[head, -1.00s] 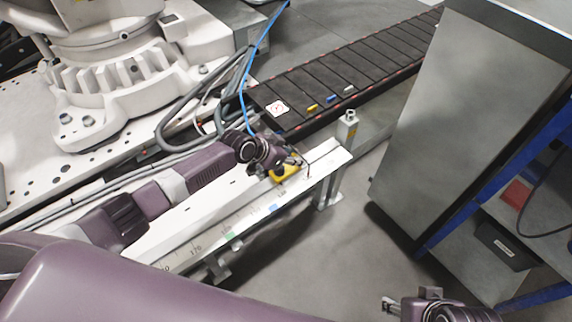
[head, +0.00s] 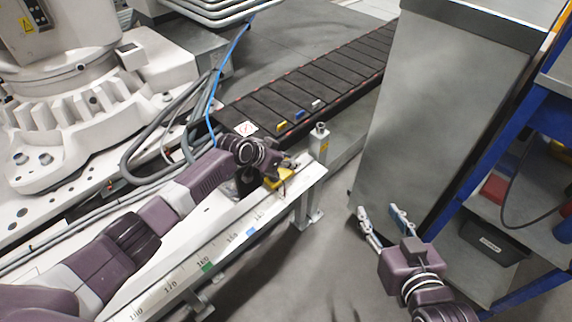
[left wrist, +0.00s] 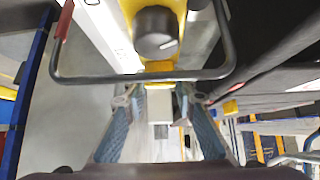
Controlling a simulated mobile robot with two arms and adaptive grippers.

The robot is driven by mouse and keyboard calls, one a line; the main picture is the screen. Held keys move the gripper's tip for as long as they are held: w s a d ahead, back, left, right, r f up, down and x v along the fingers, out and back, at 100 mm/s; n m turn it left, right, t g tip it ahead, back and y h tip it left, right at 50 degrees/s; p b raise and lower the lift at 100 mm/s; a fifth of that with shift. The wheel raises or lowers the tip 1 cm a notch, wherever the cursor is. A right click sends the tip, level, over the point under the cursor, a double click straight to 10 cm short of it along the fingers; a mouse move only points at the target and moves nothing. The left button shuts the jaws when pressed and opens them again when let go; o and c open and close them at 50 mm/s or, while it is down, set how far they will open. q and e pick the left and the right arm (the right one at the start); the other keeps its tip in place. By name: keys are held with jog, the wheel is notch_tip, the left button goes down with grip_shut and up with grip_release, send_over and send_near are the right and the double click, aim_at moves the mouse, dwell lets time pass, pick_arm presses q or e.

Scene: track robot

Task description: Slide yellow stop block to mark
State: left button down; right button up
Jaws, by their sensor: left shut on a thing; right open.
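The yellow stop block (head: 280,178) sits on the white rail (head: 170,283), near its far right end. In the left wrist view the yellow block (left wrist: 160,66) has a dark round knob (left wrist: 155,35) on it. The rail's scale carries a green mark (head: 207,266) and a blue mark (head: 251,232); the block is beyond the blue one. My right gripper (head: 383,222) is open and empty, right of the rail.
A post (head: 319,140) stands at the rail's far end. Behind runs a dark conveyor (head: 310,85) with small coloured pieces. A grey cabinet (head: 420,110) and blue-framed shelving are at right. A blue cable (head: 214,95) hangs behind my left gripper. Floor between rail and cabinet is clear.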

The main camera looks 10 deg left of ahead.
pick_arm(q)
jog(key=shift+w+d, duration=0.1)
dwell(0.3)
jog(key=c, duration=1.6)
grip_release()
jog(key=shift+s+a+r, duration=0.2)
jog(key=v, duration=1.1)
jog(key=shift+s+r, duration=0.15)
